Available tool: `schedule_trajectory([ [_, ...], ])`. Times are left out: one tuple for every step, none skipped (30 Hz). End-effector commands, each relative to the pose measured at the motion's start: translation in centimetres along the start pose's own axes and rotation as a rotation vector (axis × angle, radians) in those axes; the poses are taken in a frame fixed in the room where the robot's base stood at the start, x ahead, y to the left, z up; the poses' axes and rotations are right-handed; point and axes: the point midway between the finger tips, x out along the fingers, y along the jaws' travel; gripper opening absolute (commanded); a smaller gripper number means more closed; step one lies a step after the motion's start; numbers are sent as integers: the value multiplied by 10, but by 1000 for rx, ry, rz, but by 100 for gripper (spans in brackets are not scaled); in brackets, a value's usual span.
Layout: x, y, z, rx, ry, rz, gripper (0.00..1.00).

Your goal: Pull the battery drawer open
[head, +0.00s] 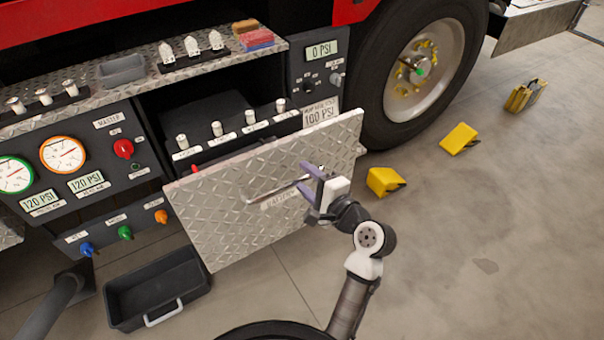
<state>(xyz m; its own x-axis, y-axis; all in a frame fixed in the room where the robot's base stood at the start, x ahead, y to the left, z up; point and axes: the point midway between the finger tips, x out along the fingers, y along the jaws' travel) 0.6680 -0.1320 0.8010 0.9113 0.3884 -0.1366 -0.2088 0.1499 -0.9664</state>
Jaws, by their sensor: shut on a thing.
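The battery drawer (225,220) has a wide diamond-plate front that stands out in front of the pump panel, with a dark gap behind its top edge. A label (276,201) on the front is partly hidden by my gripper. A thin metal bar handle (265,193) runs across the front above the label. My gripper (307,182), with purple fingers, is at the right end of the handle and shut on it. The exact contact is small and partly hidden by the fingers.
A dark bin (120,302) with a light handle sits on the floor at lower left. Floor in front of the drawer's right side is clear.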

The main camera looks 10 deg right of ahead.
Motion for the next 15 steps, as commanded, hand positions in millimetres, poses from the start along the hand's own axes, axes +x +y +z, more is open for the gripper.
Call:
schedule_trajectory([
  [-3, -5, 2, -6, -3, -13, 36],
  [-5, -4, 3, -6, -4, -12, 36],
  [-7, -2, 3, -5, -4, -9, 36],
  [-9, -1, 3, -5, -4, -8, 36],
  [-11, 0, 3, -5, -4, -7, 36],
  [-14, 2, 2, -5, -4, -6, 36],
  [-16, 3, 2, -5, -4, -5, 36],
  [-18, 4, 2, -4, -4, -5, 36],
  [-20, 5, 3, -4, -4, -4, 36],
  [-22, 6, 3, -4, -4, -3, 36],
  [-24, 7, 3, -4, -4, -3, 36],
  [-26, 8, 3, -4, -5, -2, 36],
  [-28, 9, 3, -4, -6, -2, 36],
  [-30, 10, 4, -3, -6, -1, 36],
  [-33, 11, 4, -3, -7, 0, 36],
])
